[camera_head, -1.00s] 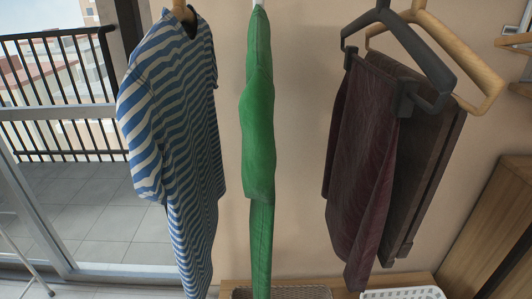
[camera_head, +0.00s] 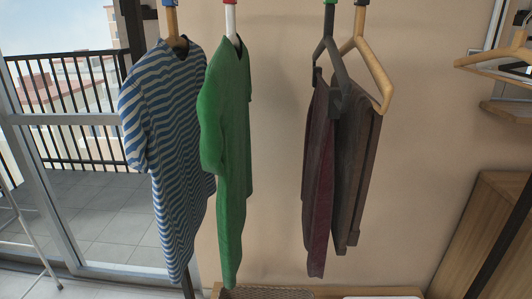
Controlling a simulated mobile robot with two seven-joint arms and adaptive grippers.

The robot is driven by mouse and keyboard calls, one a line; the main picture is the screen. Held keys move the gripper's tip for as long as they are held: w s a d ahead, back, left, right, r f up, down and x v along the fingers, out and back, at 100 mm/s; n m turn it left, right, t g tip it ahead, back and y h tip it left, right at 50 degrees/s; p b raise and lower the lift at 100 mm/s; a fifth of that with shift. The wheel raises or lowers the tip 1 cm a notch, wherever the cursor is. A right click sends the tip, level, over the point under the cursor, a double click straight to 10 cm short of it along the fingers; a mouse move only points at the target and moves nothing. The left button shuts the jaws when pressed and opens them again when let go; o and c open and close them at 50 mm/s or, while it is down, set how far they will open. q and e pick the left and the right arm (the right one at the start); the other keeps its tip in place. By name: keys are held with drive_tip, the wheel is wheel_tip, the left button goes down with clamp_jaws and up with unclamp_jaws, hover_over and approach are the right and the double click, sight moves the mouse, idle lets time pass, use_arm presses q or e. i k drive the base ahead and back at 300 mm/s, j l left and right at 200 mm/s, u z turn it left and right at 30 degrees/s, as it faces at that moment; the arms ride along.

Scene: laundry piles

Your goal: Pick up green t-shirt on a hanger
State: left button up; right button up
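The green t-shirt (camera_head: 228,140) hangs on a white hanger (camera_head: 231,24) with a red piece at its top, left of the picture's middle. It is seen nearly side-on, with its sleeve toward me. It hangs just right of a blue and white striped t-shirt (camera_head: 168,130), and the two look close together or overlapping in this view. The rail above is out of view. Neither of my grippers is in view.
A maroon garment (camera_head: 318,190) and dark brown trousers (camera_head: 355,160) hang to the right on a dark hanger and a wooden hanger (camera_head: 371,65). Bare wall separates them from the green t-shirt. A wicker basket (camera_head: 268,294) is below. An empty wooden hanger (camera_head: 492,56) is at far right.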

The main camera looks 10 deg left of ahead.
sight(222, 105)
drive_tip(key=k+l+z, duration=0.1)
drive_tip(key=k+l, duration=0.25)
drive_tip(key=l, duration=0.25)
drive_tip(key=k+l+z, duration=0.15)
drive_tip(key=l, duration=0.2)
drive_tip(key=k+l, duration=0.2)
drive_tip(key=l+z, duration=0.05)
drive_tip(key=l, duration=0.05)
